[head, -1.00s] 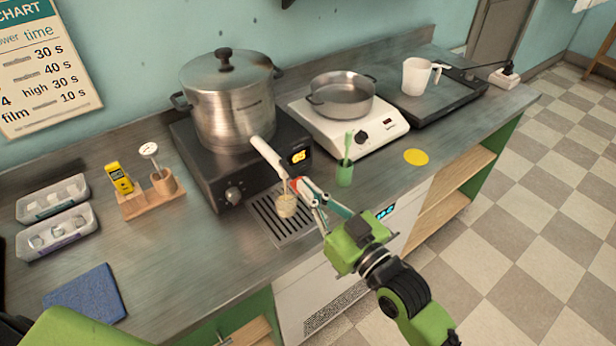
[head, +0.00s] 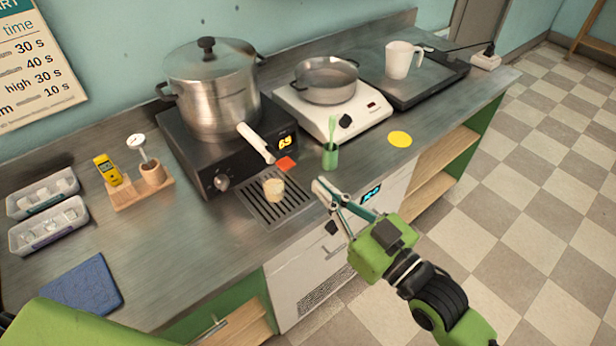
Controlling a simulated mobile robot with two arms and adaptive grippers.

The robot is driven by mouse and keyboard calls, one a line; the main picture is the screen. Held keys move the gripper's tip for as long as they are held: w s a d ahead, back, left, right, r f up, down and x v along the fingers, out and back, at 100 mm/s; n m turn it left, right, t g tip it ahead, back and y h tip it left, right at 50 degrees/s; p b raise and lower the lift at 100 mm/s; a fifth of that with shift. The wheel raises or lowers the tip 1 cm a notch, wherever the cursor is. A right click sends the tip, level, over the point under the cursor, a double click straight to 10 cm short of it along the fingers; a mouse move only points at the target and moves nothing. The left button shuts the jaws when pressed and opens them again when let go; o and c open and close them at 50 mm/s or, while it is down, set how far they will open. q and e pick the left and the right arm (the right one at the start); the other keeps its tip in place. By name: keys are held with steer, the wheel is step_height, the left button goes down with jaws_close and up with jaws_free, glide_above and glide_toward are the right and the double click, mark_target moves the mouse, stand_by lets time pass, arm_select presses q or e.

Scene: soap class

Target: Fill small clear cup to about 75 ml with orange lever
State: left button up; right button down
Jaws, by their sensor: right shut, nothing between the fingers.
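The small clear cup (head: 273,190) stands upright on the drip tray (head: 271,213), with pale yellowish contents; I cannot read the level. Above and behind it, the white spout (head: 256,144) slants down from the large steel pot (head: 212,98). The orange lever (head: 286,163) shows at the spout's lower end, to the upper right of the cup. My right gripper (head: 319,186) is shut and empty, to the right of the cup and lever and apart from both. My left gripper is out of view; only a green part of my arm shows at the lower left.
A green holder (head: 330,157) with a green stick stands close behind my right gripper. A yellow disc (head: 400,139) lies flat farther right. A pan (head: 327,82) sits on a white hotplate (head: 357,117).

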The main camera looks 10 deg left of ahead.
steer(key=shift+v, duration=1.05)
